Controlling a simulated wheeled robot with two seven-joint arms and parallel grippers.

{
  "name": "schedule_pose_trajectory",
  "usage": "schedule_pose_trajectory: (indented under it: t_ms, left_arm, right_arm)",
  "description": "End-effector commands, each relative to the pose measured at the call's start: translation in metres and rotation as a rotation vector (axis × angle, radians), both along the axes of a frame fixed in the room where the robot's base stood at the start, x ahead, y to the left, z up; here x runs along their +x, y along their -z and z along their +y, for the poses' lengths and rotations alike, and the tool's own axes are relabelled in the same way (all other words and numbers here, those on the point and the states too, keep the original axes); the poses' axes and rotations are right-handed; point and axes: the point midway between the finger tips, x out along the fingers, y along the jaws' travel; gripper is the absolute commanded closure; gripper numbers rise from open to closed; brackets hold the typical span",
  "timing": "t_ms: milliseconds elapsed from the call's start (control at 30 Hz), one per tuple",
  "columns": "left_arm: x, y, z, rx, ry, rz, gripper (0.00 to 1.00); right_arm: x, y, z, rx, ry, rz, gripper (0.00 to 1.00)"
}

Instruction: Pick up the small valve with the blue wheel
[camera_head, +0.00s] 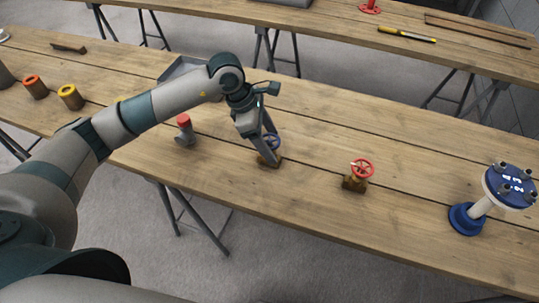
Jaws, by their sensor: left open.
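The small valve with the blue wheel (274,141) stands on the wooden table near its front edge, its brass body (270,161) low on the planks. My left gripper (266,157) points down at the valve and partly hides its wheel and body. Its jaws are open, with at least one finger right at the valve; whether they touch it is too small to tell. My right gripper is not in the view.
A brass valve with a red wheel (361,168) stands to the right. A grey fitting with a red top (184,130) stands to the left. A blue and white flanged piece (468,215) is far right. Bare table (310,210) lies in front between the valves.

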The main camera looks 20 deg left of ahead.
Motion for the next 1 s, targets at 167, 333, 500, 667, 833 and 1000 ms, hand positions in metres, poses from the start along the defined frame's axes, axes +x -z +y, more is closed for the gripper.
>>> schedule_pose_trajectory:
  t_ms: [167, 333, 500, 667, 833, 1000]
  left_arm:
    - [-0.0001, 0.0004, -0.0001, 0.000, 0.000, 0.000, 0.32]
    - [-0.0001, 0.0002, -0.0001, 0.000, 0.000, 0.000, 0.32]
    - [-0.0001, 0.0001, -0.0001, 0.000, 0.000, 0.000, 0.49]
    - [-0.0001, 0.0000, 0.0000, 0.000, 0.000, 0.000, 0.87]
    - [0.0004, -0.0011, -0.0002, -0.002, 0.001, -0.002, 1.00]
    - [0.0005, -0.0012, -0.0001, -0.002, 0.001, -0.002, 1.00]
  right_arm:
    - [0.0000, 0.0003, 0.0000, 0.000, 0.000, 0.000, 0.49]
    - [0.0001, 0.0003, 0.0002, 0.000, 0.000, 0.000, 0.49]
    - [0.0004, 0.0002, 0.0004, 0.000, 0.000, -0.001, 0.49]
    - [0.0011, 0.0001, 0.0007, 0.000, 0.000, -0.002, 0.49]
    - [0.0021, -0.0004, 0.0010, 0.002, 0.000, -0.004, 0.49]
    - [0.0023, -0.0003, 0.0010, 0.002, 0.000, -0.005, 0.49]
